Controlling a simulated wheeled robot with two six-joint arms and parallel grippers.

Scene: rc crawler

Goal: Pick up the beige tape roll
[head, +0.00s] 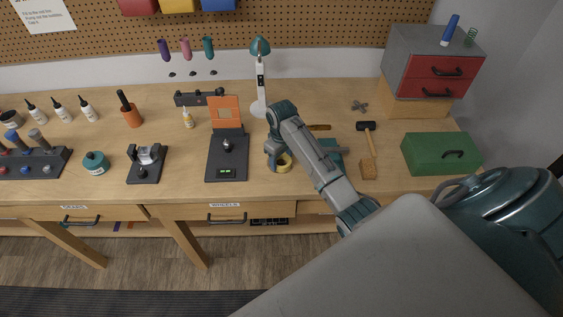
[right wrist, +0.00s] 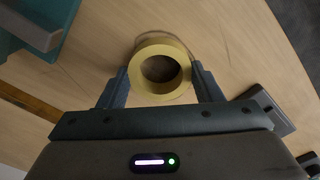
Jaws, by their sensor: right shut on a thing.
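The beige tape roll (right wrist: 160,48) is in the right wrist view, between the two fingers of my right gripper (right wrist: 160,88). The fingers press on its opposite sides, and its open core faces the camera. In the head view the roll (head: 285,166) is near the front edge of the bench, partly hidden by my right gripper (head: 276,154). I cannot tell for certain whether the roll still touches the bench top. My left gripper is not in view.
A black stand with an orange plate (head: 225,111) is left of my right gripper. A teal tray (head: 331,150) lies close on its right, partly behind my arm.

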